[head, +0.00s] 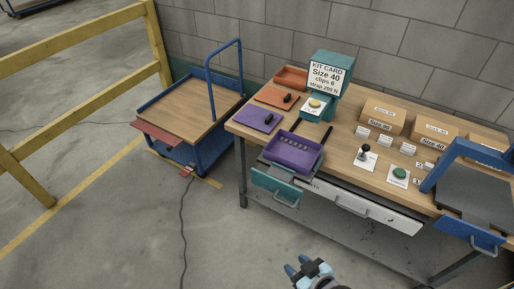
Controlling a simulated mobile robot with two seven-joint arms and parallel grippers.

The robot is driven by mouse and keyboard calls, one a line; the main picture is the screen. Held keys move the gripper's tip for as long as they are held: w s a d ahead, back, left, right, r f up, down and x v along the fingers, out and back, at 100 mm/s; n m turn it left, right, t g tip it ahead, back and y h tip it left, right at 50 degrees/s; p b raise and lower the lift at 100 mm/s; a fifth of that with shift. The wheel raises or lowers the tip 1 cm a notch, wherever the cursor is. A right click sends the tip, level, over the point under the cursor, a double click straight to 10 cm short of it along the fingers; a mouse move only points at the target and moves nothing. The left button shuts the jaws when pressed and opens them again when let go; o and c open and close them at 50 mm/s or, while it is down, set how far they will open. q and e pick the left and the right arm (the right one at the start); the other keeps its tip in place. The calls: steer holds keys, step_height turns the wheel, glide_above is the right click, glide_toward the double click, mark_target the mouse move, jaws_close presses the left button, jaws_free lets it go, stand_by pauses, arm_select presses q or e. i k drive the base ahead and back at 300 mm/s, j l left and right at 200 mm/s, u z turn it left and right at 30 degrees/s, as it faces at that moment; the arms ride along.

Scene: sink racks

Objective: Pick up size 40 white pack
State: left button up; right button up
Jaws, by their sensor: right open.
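A kit card (325,77) on the teal stand at the back of the workbench reads "Size 40, clips 6, strap 200 N". Several small white packs (385,140) lie in a row on the bench in front of the cardboard boxes; their print is too small to read. The middle box (437,127) has a label that appears to read "Size 40". My right gripper (297,264) is open and empty, low at the bottom of the view, in front of the bench and well apart from the packs. My left gripper is not in view.
A purple tray (294,152) sits at the bench's front edge above a teal drawer (275,186). A black-knobbed lever (365,156) and a green button (399,175) stand before the packs. A blue frame (470,150) rises at right. A cart (190,105) stands left.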

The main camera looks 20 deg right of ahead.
mark_target(364, 133)
steer(key=l+z, duration=0.1)
steer(key=z, duration=0.3)
steer(key=i+z, duration=0.1)
steer(key=z, duration=0.3)
steer(key=i+l+z, duration=0.1)
steer(key=z, duration=0.3)
steer(key=i+z, duration=0.1)
steer(key=z, duration=0.3)
